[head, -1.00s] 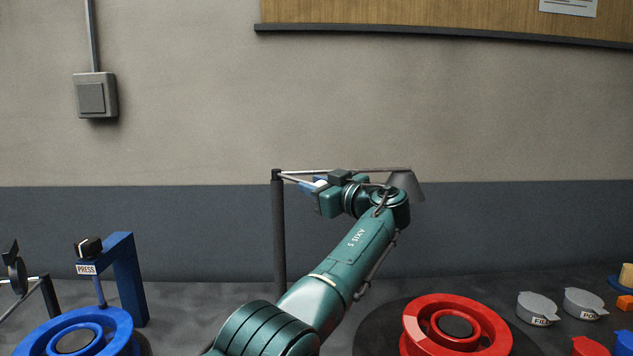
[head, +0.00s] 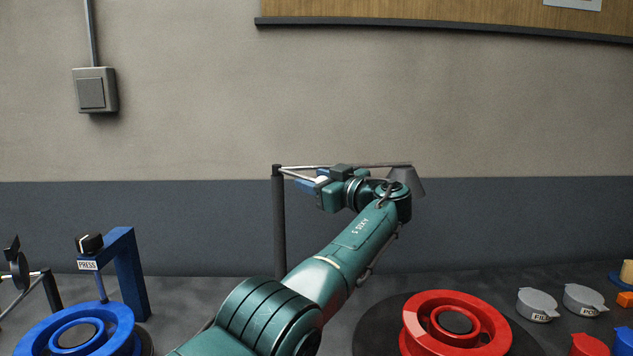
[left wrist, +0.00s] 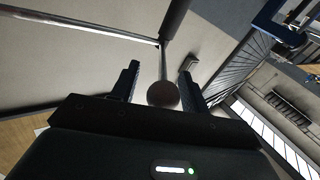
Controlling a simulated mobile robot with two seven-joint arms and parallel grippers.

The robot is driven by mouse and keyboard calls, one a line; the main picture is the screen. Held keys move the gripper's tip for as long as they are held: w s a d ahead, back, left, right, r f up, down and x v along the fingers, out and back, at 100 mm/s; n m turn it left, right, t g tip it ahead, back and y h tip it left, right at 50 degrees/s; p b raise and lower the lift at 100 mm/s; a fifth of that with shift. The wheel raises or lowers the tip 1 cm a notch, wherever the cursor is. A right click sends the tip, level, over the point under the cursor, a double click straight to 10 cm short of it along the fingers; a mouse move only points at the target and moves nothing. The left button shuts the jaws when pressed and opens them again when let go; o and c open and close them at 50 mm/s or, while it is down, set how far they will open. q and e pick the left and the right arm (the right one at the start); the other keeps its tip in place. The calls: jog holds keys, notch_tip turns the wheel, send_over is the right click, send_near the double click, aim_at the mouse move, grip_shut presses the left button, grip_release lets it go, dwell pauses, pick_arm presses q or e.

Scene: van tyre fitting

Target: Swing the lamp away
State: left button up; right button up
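The lamp has a dark upright post (head: 279,225) on the bench, a thin horizontal arm and a grey shade (head: 407,178) at its right end, behind my wrist. A thin rod with a round knob runs out from the post. In the left wrist view the knob (left wrist: 163,95) sits between my fingers, with a narrow gap showing at least on the left. My left gripper (head: 310,184) is open around the knob, pointing left toward the post. It also shows in the left wrist view (left wrist: 158,82). My right gripper is not in view.
A red wheel (head: 491,325) on a dark round mat stands under the lamp side. A blue wheel (head: 118,325) and blue press stand (head: 128,270) are at left. Grey lidded pots (head: 537,304) and small coloured parts are at right. The wall behind is clear around the lamp.

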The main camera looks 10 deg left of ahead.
pick_arm(q)
jog(key=shift+o, duration=0.3)
jog(key=shift+s+d+f, duration=0.1)
jog(key=shift+s+d+b, duration=0.1)
jog(key=shift+d+b, duration=0.15)
jog(key=shift+b, duration=0.05)
jog(key=b+v, duration=0.2)
jog(key=v, duration=1)
jog(key=shift+s+b, duration=0.2)
jog(key=shift+b, duration=0.1)
jog(key=shift+d, duration=0.1)
